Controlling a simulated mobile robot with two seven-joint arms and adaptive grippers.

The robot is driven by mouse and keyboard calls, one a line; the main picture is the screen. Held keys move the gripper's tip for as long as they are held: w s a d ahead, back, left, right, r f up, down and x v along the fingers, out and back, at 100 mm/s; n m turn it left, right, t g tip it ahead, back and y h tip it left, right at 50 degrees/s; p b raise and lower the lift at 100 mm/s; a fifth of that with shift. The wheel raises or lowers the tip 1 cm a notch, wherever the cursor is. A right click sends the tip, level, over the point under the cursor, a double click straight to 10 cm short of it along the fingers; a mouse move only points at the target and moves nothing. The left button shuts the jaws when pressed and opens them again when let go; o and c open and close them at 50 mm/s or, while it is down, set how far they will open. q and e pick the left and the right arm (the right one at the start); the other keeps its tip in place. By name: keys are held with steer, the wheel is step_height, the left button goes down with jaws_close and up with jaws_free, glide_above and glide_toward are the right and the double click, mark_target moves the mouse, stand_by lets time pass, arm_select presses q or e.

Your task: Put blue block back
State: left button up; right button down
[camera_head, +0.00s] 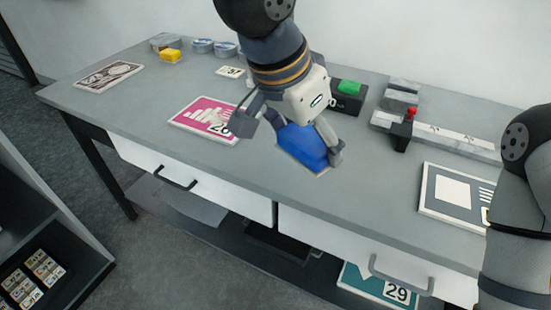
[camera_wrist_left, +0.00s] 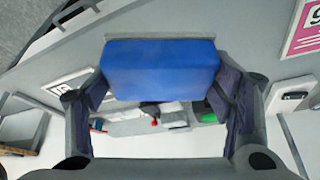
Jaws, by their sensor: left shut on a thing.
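The blue block (camera_head: 303,148) is held by my left gripper (camera_head: 291,139) over the middle of the grey table (camera_head: 215,85). The block's upper part is hidden by the gripper in the head view. In the left wrist view the blue block (camera_wrist_left: 160,68) fills the space between the two fingers of my left gripper (camera_wrist_left: 160,92), one finger on each side. The block looks raised off the tabletop, but its exact height is hard to tell. My right arm shows at the right edge of the head view; its gripper is out of frame.
A pink card (camera_head: 205,117) and a grey-framed card (camera_head: 455,194) lie on the table.

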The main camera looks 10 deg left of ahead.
arm_select(q)
steer(key=w+f+b, duration=0.1)
steer(key=w+f, duration=0.2)
steer(key=w, duration=0.1)
steer(key=w+f+b, duration=0.1)
steer(key=w+f, duration=0.2)
steer(key=w, duration=0.2)
steer(key=w+f+b, duration=0.1)
steer(key=w+f, duration=0.2)
steer(key=w, duration=0.1)
steer(key=shift+w+d+f, duration=0.15)
steer(key=shift+d+f, duration=0.15)
steer(key=shift+d, duration=0.05)
steer(key=shift+w+f, duration=0.2)
steer(key=shift+f, duration=0.65)
steer(key=shift+w+f, duration=0.15)
steer(key=shift+f, duration=0.7)
arm_select(e)
steer(key=s+f+g, duration=0.2)
steer(key=s+f, duration=0.2)
steer(key=shift+s+f, duration=0.25)
arm_select(q)
steer(key=shift+f, duration=0.2)
steer(key=o, duration=1.2)
steer(key=p+v, duration=0.1)
steer(key=v, duration=1.1)
steer(key=shift+r, duration=0.2)
arm_select(e)
steer(key=shift+w+r+t, duration=0.5)
steer(key=shift+w+r, duration=0.55)
